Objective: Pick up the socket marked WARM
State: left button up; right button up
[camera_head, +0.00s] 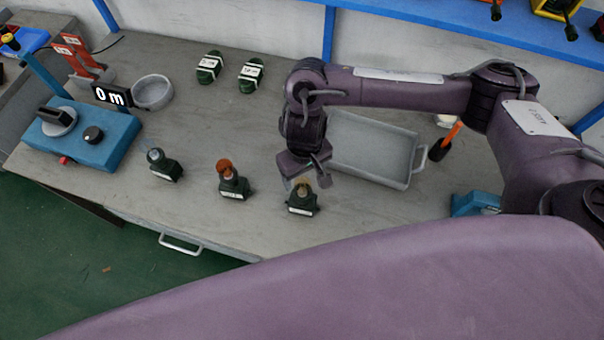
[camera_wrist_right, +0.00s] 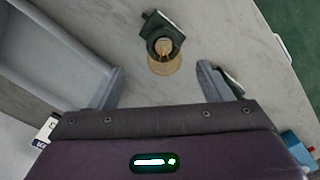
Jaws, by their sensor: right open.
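Three dark green sockets stand in a row on the grey bench in the head view: one with a grey-blue top (camera_head: 163,166), one with an orange-red top (camera_head: 232,183), and one with an amber top (camera_head: 302,200). Each has a white label, too small to read, so I cannot tell which says WARM. My right gripper (camera_head: 307,180) is open and empty, close to the amber-topped socket. In the right wrist view this socket (camera_wrist_right: 164,35) lies beyond the gap between the open fingers (camera_wrist_right: 162,70), apart from both. My left gripper is not in view.
A grey metal tray (camera_head: 372,146) lies right of the gripper. A blue device (camera_head: 84,138), a round grey dish (camera_head: 152,92) and two dark green labelled pieces (camera_head: 209,67) (camera_head: 251,75) are farther left. An orange-handled tool (camera_head: 446,140) stands beside the tray.

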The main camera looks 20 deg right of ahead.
aim_at(303, 184)
jog(key=shift+w+f, duration=0.25)
jog(key=shift+s+f+b, duration=0.15)
jog(key=shift+f+b, duration=0.2)
jog(key=shift+s+a+f+b, duration=0.2)
jog(key=shift+s+f+b, duration=0.15)
jog(key=shift+s+f, duration=0.35)
notch_tip(303, 184, down, 3)
jog(key=shift+a+r+b, duration=0.1)
jog(key=shift+r+b, duration=0.05)
jog(key=shift+b, duration=0.35)
jog(key=shift+w+f, duration=0.35)
jog(key=shift+f, duration=0.65)
jog(key=shift+s, duration=0.1)
jog(key=c, duration=0.9)
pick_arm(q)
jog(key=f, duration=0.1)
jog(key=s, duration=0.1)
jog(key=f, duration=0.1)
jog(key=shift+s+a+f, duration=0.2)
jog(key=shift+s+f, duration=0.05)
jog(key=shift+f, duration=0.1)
pick_arm(e)
jog(key=c, duration=0.5)
